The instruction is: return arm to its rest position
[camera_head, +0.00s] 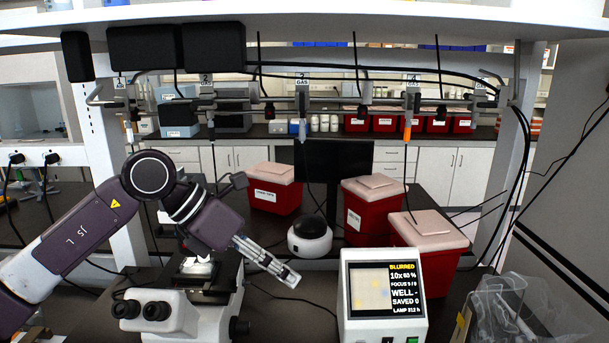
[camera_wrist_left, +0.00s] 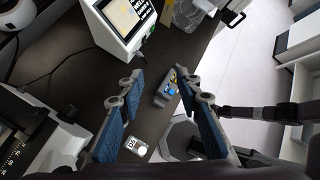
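My left arm comes in from the left in the head view. Part of the microscope (camera_wrist_left: 30,125) shows at the left there. A small white item sits on the microscope stage in the head view.
A screen unit (camera_head: 384,296) reading "BLURRED" stands right of the gripper. Red bins (camera_head: 367,215) and a round white device (camera_head: 310,238) stand behind. A clear plastic bag (camera_head: 525,308) lies at right. In the left wrist view a grey controller (camera_wrist_left: 166,88) lies near the bench edge.

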